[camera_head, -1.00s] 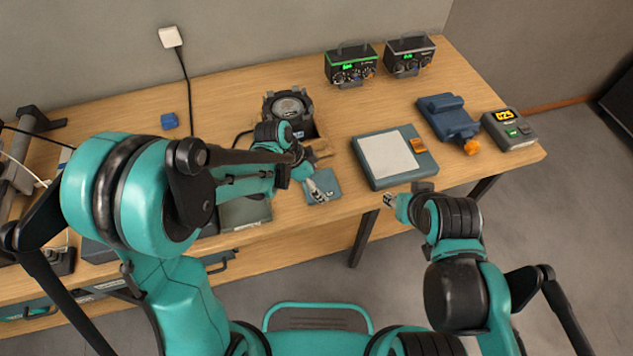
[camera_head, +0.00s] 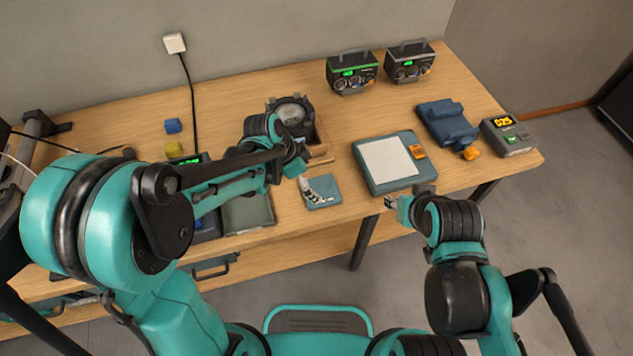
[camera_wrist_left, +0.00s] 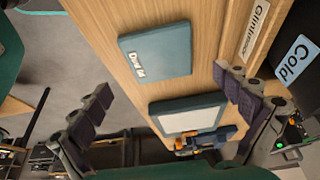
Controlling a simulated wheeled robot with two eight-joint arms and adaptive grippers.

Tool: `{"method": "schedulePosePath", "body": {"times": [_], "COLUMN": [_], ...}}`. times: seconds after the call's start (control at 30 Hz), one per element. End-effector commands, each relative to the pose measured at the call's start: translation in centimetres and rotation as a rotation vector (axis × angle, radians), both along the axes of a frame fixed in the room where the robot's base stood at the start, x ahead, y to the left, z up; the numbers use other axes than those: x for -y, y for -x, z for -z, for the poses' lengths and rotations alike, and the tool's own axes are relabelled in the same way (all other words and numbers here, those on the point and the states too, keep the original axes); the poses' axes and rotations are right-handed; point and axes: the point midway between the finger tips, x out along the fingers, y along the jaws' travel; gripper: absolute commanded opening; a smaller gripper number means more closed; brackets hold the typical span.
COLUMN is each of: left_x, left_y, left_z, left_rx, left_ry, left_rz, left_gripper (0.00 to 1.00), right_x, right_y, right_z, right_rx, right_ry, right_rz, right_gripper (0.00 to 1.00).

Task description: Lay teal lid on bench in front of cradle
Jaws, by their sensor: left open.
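The teal lid (camera_head: 325,191) is a small flat blue-teal square. It lies flat on the bench near the front edge, in front of the wooden cradle (camera_head: 321,152), which holds a round dark device (camera_head: 292,112). In the left wrist view the lid (camera_wrist_left: 160,52) shows a white label, with bare wood around it. My left gripper (camera_head: 308,188) is open over the lid's left side. Its two fingers stand wide apart in the left wrist view with nothing between them. My right gripper (camera_head: 391,203) hangs by the front edge; its jaws are too small to read.
A teal-grey box with a white panel (camera_head: 388,158) stands right of the lid. Beyond are a blue device (camera_head: 447,119), a meter (camera_head: 508,134) and two black boxes (camera_head: 351,72) at the back. A grey-green panel (camera_head: 247,212) lies left. Blue (camera_head: 173,126) and yellow (camera_head: 174,149) blocks sit farther left.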

Motion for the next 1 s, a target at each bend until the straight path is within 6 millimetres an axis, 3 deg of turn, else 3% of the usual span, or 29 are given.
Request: {"method": "schedulePosePath", "body": {"times": [0.03,0.23,0.63,0.77,1.0], "left_x": [-0.5,-1.8,-3.1,-5.0,-10.5], "left_y": [0.2,0.6,1.3,2.9,7.9], "left_z": [-1.5,-4.9,-7.0,-8.9,-12.2], "left_rx": [0.000,0.000,0.003,0.014,0.090], "left_ry": [0.000,0.000,-0.007,-0.025,0.001], "left_rz": [-0.002,-0.002,-0.051,-0.244,-0.790], "left_gripper": [1.00,1.00,1.00,1.00,1.00], "right_x": [0.0,0.0,0.0,0.0,0.0], "right_y": [0.0,0.0,0.0,0.0,0.0], "right_z": [-0.8,-1.9,-2.3,-2.3,-2.3], "right_rx": [0.000,0.000,0.000,0.000,0.000], "right_ry": [0.000,0.000,0.000,0.000,0.000], "right_rz": [0.000,0.000,0.000,0.000,0.000], "right_gripper": [0.40,0.40,0.40,0.40,0.40]}}
